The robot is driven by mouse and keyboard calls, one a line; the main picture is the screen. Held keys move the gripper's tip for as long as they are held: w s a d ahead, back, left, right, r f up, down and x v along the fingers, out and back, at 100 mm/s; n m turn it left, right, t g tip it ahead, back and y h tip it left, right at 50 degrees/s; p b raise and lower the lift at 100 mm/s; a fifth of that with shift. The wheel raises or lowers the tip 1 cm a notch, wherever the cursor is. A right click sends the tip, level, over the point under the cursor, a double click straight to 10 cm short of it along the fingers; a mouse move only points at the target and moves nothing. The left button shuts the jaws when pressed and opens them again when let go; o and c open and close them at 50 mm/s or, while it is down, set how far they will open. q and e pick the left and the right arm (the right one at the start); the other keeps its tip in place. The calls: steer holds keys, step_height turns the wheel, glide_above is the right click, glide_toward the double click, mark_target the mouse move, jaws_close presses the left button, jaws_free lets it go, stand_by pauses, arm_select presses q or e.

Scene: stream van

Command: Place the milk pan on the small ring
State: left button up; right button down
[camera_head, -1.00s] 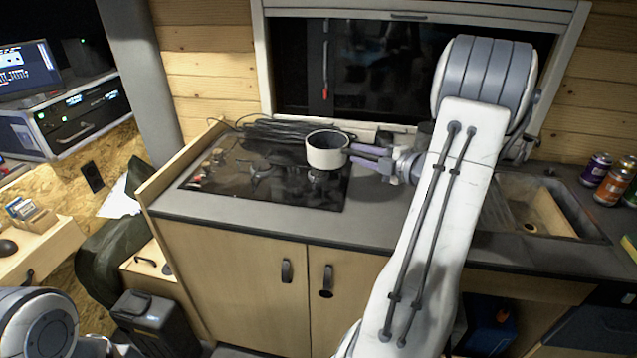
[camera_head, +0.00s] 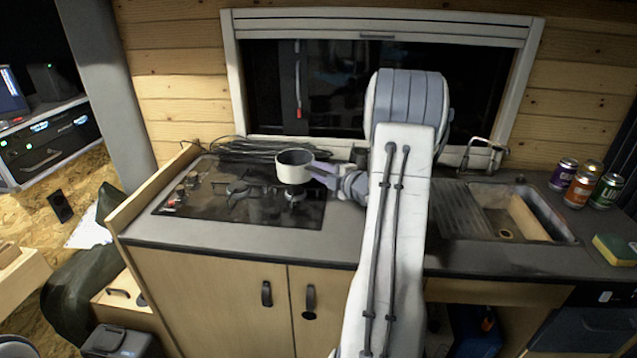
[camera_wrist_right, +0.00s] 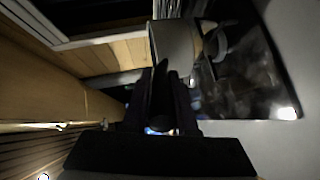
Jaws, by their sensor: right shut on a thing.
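The milk pan (camera_head: 294,170) is a small pale pot with a dark inside, upright over the right part of the black hob (camera_head: 190,211). My right gripper (camera_head: 325,172) is shut on its handle, to the right of the pot. The pan seems held above the hob, but the exact gap is unclear. A burner (camera_head: 295,194) shows just in front of and below the pan, and another (camera_head: 237,189) lies left of it. I cannot tell which is the small ring. The wrist view shows the pan's side (camera_wrist_right: 175,45) beyond the dark fingers. My left gripper is out of view.
Black cables (camera_head: 250,150) lie behind the hob. A wooden side board (camera_head: 150,197) bounds the counter's left. The sink (camera_head: 505,212) is right of my arm, with several cans (camera_head: 577,188) and a sponge (camera_head: 615,249) farther right. The window (camera_head: 320,85) is behind.

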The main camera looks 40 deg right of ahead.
step_height(320, 180, down, 4)
steer(key=shift+w+p, duration=0.15)
steer(key=shift+p, duration=0.25)
steer(key=shift+f, duration=0.2)
steer(key=c, duration=0.7)
jaws_free()
